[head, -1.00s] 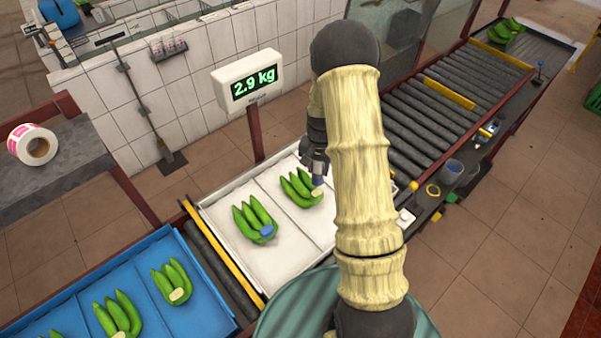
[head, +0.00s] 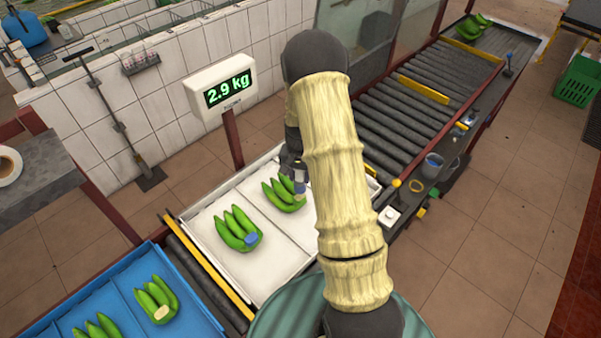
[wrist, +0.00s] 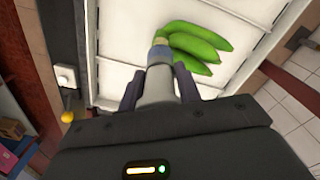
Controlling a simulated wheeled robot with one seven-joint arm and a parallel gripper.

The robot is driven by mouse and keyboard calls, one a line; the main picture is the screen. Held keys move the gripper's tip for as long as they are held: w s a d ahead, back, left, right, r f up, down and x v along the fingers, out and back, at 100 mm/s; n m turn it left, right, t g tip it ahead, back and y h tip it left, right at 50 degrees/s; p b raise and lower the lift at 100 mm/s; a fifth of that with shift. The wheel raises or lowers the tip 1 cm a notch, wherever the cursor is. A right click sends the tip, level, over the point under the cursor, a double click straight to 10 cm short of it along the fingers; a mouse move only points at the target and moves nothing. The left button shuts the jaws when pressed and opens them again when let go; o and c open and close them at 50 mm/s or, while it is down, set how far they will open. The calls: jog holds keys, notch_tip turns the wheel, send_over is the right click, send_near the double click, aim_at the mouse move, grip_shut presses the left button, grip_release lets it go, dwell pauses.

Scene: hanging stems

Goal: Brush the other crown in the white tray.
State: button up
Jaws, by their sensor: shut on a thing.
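The white tray (head: 205,222) holds two green banana clusters. The left cluster (head: 237,230) has a blue crown (head: 251,239). The right cluster (head: 281,194) has a pale crown (head: 299,198); this cluster also shows in the wrist view (wrist: 195,45). My gripper (wrist: 158,88) is shut on a pale cylindrical brush (wrist: 157,82) with a blue-grey band near its tip. The brush tip is at the crown end of the right cluster. It hides most of that crown in the wrist view, so I cannot tell whether it touches.
A blue tray (head: 195,318) with more clusters lies at lower left. A scale display (head: 228,92) reading 2.9 kg stands on a post behind the white tray. A ledge with a cup (head: 432,163) and a white box (head: 389,216) runs along the right. A roller conveyor (head: 420,115) extends beyond.

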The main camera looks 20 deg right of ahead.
aim_at(299, 183)
jog(key=shift+f+b, duration=0.7)
jog(key=shift+f, duration=0.65)
jog(key=shift+f+b, duration=0.4)
jog(key=shift+f, duration=0.2)
dwell(0.3)
jog(key=shift+a, duration=0.1)
jog(key=shift+s+a+r, duration=0.1)
jog(key=shift+s+a, duration=0.15)
jog(key=shift+a, duration=0.15)
jog(key=shift+w+d, duration=0.1)
jog(key=shift+d, duration=0.05)
jog(key=shift+w+d, duration=0.35)
jog(key=shift+d, duration=0.55)
jog(key=shift+a, duration=0.1)
jog(key=shift+s+a, duration=0.25)
jog(key=shift+a, duration=0.25)
jog(key=shift+s+a, duration=0.2)
jog(key=shift+a, duration=0.25)
